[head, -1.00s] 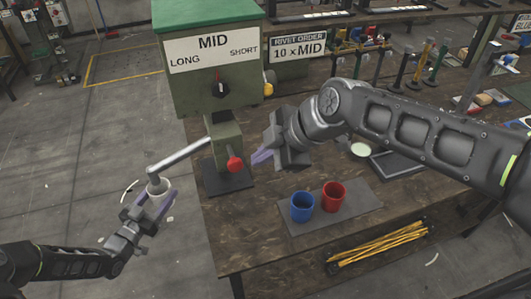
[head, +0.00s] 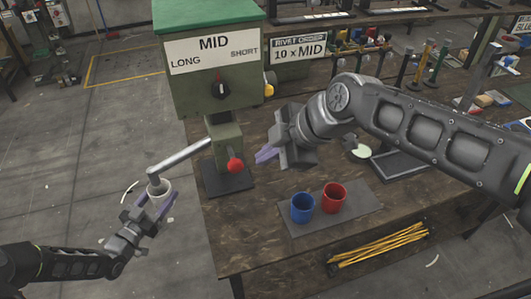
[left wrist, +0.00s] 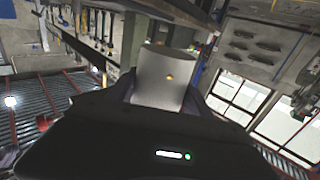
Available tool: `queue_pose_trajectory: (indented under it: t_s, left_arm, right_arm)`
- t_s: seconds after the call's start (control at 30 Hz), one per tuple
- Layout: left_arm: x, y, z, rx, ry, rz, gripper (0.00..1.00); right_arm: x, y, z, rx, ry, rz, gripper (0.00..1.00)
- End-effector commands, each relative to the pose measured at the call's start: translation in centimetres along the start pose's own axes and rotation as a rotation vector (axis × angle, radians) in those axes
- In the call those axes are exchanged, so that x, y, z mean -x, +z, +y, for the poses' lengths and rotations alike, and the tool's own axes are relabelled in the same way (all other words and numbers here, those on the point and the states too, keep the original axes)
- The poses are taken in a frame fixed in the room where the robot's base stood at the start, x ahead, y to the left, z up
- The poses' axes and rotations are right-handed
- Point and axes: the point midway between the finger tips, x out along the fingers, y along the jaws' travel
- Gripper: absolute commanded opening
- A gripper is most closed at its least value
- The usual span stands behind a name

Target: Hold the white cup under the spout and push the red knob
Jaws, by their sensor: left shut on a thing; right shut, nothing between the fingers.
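The white cup (head: 160,190) is held by my left gripper (head: 156,203), which is shut on it, right under the end of the spout (head: 180,158). In the left wrist view a pale cylinder, likely the cup (left wrist: 160,78), stands between the fingers. The red knob (head: 236,165) sticks out from the front of the green press (head: 210,75). My right gripper (head: 262,155) is shut and empty, a little to the right of the knob and apart from it. The dial (head: 220,88) on the press shows under the MID label.
A blue cup (head: 302,208) and a red cup (head: 333,198) stand on a grey mat (head: 365,205) on the wooden table. Yellow rods (head: 380,245) lie near the front edge. A sign reading 10 x MID (head: 298,48) stands behind. A dark tray (head: 400,163) lies below my right arm.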

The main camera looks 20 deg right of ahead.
Motion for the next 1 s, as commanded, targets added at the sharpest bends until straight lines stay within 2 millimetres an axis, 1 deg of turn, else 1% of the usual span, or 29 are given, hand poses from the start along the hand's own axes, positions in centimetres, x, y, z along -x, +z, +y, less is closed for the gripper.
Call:
queue_pose_trajectory:
  t_s: [0.17,0.33,0.57,1.0]
  left_arm:
    - [0.0,0.0,0.0,0.000,0.000,0.000,0.18]
    - [0.6,0.1,0.5,0.001,0.001,0.000,0.18]
    - [2.1,0.4,1.7,0.001,-0.001,-0.001,0.18]
    - [5.0,0.7,4.2,0.001,0.000,-0.001,0.18]
  right_arm:
    - [0.0,0.0,0.0,0.000,0.000,0.000,0.00]
    - [-0.2,0.1,-0.1,0.000,0.000,0.000,0.00]
    - [-0.5,0.3,-0.3,0.000,0.000,0.000,0.00]
    - [-0.4,0.2,-0.2,0.000,0.000,0.000,0.00]
